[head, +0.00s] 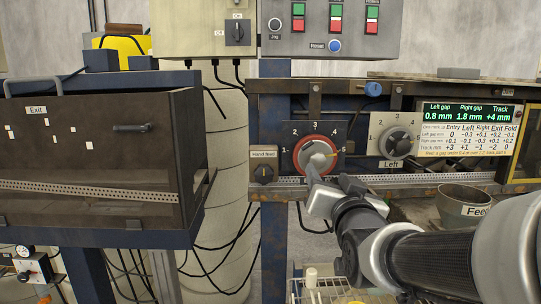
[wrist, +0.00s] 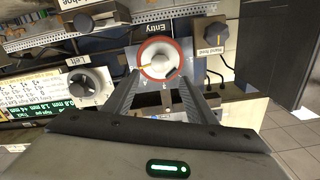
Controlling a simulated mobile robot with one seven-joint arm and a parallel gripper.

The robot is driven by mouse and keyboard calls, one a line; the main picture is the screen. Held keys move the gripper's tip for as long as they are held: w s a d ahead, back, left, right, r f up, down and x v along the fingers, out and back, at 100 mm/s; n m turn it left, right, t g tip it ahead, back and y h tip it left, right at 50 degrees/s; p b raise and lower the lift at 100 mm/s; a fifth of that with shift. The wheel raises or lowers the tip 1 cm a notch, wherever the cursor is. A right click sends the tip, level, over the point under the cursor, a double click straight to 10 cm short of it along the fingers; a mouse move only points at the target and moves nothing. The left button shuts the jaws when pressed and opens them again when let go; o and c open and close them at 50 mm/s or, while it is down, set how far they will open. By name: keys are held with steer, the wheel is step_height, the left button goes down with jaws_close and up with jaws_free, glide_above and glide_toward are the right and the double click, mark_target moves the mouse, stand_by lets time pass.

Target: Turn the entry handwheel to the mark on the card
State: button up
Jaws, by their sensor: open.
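The Entry handwheel (head: 316,156) is a pale knob in a red ring on a numbered plate. In the wrist view, which is upside down, the Entry handwheel (wrist: 158,58) lies between and beyond my fingers, with a yellow pointer and a dark slot on it. In the head view the pointer seems to lie towards the right, near 5. My gripper (wrist: 159,78) is open and empty, in front of the wheel; contact cannot be told. The card (head: 467,139) shows a table of corrections in small print.
A Hand feed knob (head: 263,173) sits left of the wheel, the Left handwheel (head: 399,140) right of it. The green display (head: 466,113) reads 0.8, 1.8 and +4 mm. A cup (head: 464,206) stands at lower right. A rail (head: 400,178) runs below the wheels.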

mark_target(319, 163)
steer(key=w, duration=0.9)
steer(key=shift+w+f, duration=0.1)
steer(key=c, duration=1)
steer(key=shift+c, duration=0.2)
steer(key=shift+f, duration=0.1)
steer(key=n+b, duration=0.3)
steer(key=shift+f+b, duration=0.15)
steer(key=shift+b, duration=0.2)
steer(key=n+b, duration=0.4)
steer(key=shift+r+n, duration=0.2)
steer(key=shift+n, duration=0.1)
